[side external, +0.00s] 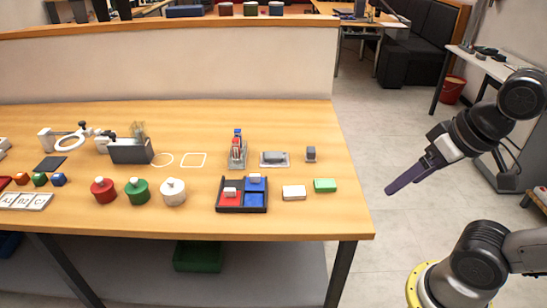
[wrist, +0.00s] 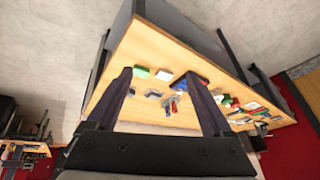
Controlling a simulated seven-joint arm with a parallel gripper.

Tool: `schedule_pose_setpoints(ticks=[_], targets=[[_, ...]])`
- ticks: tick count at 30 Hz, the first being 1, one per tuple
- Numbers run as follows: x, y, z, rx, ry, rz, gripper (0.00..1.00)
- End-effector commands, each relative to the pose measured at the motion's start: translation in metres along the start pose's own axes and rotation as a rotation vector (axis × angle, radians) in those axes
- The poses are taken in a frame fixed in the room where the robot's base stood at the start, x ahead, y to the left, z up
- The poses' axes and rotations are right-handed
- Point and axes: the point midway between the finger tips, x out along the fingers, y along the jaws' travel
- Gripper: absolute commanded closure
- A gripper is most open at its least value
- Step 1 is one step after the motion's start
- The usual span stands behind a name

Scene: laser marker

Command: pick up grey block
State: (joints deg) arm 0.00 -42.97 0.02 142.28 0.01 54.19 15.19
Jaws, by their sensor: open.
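In the wrist view, a small dark grey shape (wrist: 132,91) beside the left finger looks like the same block. A longer grey piece (side external: 273,156) lies in a pale holder just left of it. My gripper (side external: 391,190) is off the table's right side, apart from the block, with its dark fingers pointing down and left. In the wrist view, my gripper (wrist: 158,73) is open, with its fingers spread and nothing between them.
A green block (side external: 325,185) and a white block (side external: 294,192) lie in front of the grey block. A black tray (side external: 241,210) with red and blue pieces is further left. A rack (side external: 237,157) stands behind it. The table's right edge is clear.

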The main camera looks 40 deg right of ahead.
Motion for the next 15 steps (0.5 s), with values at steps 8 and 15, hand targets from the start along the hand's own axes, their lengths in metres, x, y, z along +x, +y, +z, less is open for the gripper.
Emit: schedule_pose_setpoints(ticks=[8,15], targets=[[-0.058,-0.021,-0.083,0.653,0.018,-0.007,0.15],[-0.07,-0.04,-0.181,1.185,-0.023,0.047,0.15]])
